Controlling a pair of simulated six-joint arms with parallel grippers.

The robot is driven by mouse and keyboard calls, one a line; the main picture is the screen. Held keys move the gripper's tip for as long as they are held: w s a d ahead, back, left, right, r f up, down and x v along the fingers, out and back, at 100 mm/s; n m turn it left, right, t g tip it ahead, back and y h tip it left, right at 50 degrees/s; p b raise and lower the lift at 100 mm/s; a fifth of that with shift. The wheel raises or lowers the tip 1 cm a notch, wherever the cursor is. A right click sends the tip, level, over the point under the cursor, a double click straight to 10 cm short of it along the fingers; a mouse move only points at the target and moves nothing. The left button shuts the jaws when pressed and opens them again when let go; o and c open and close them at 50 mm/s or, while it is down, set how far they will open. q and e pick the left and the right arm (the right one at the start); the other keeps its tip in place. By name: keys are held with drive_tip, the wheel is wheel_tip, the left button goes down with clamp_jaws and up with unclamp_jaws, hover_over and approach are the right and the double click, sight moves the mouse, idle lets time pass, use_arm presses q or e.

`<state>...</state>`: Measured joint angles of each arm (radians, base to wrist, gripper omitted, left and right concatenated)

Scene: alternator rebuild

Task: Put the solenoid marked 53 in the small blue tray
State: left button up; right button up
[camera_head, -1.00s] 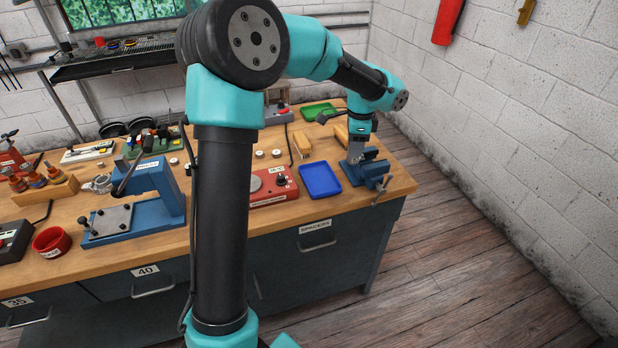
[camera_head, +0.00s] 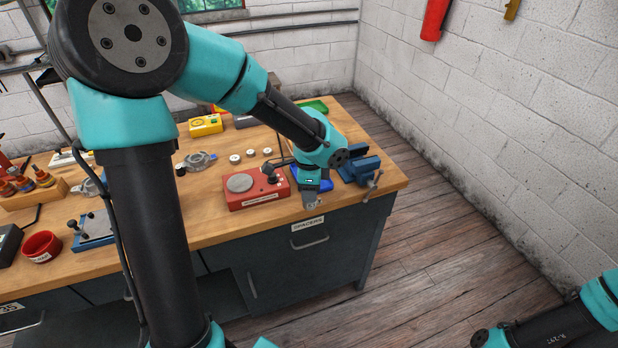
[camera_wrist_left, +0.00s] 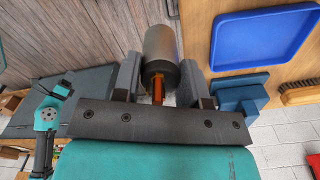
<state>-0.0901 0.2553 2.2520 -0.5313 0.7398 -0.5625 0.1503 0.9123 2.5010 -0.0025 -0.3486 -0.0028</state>
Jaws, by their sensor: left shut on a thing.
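My left gripper (camera_head: 312,201) is at the bench's front edge, in front of the small blue tray. In the left wrist view the same gripper (camera_wrist_left: 162,78) is shut on a grey cylinder with a copper-coloured stem, the solenoid (camera_wrist_left: 161,45). No number shows on it, so I cannot read a 53. The blue tray (camera_wrist_left: 257,32) looks empty in the wrist view, apart from the solenoid and to its right. In the head view the tray (camera_head: 326,184) is mostly hidden behind my left gripper. My right gripper is out of view.
A blue vice (camera_head: 360,168) stands just right of the tray, and also shows in the wrist view (camera_wrist_left: 240,94). A red tester box (camera_head: 257,189) sits to the tray's left. A green tray (camera_head: 316,106) lies at the back. Floor shows beyond the bench's right end.

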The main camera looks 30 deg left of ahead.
use_arm(q)
drive_tip(key=w+a+f, duration=0.1)
drive_tip(key=w+a, duration=0.7)
drive_tip(key=w, duration=0.5)
drive_tip(key=shift+w+a+f, duration=0.2)
drive_tip(key=shift+w+a, duration=0.05)
drive_tip(key=shift+a, duration=0.1)
drive_tip(key=shift+f, duration=1.75)
drive_tip(key=shift+f, duration=0.2)
drive_tip(key=o, duration=1.1)
drive_tip(key=shift+o, duration=0.2)
drive_tip(key=shift+r, duration=0.1)
wheel_tip(320, 180, up, 12)
